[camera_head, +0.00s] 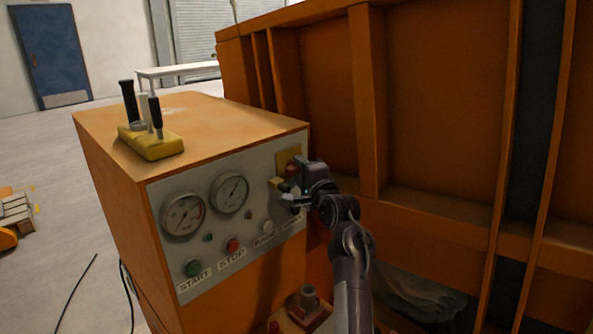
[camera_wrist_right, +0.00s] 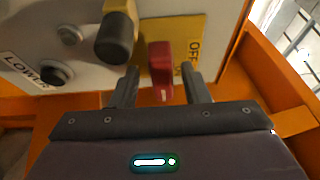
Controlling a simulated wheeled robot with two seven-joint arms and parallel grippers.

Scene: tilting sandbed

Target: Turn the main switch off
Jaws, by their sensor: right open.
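The main switch is a red handle (camera_wrist_right: 161,70) on a yellow plate (camera_wrist_right: 187,38) marked OFF, at the right end of the grey control panel. In the head view the red handle (camera_head: 291,170) shows just beside my gripper, which partly hides it. My right gripper (camera_wrist_right: 157,86) is open, with one finger on each side of the red handle. I cannot tell whether either finger touches it. In the head view my right gripper (camera_head: 287,190) is at the panel's right end. My left gripper is not in view.
A yellow-and-black knob (camera_wrist_right: 116,38) sticks out close to the left finger in the wrist view. The orange cabinet (camera_head: 120,190) carries gauges, START and STOP buttons and levers (camera_head: 150,140) on top. A ribbed orange wall (camera_head: 430,100) stands right behind.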

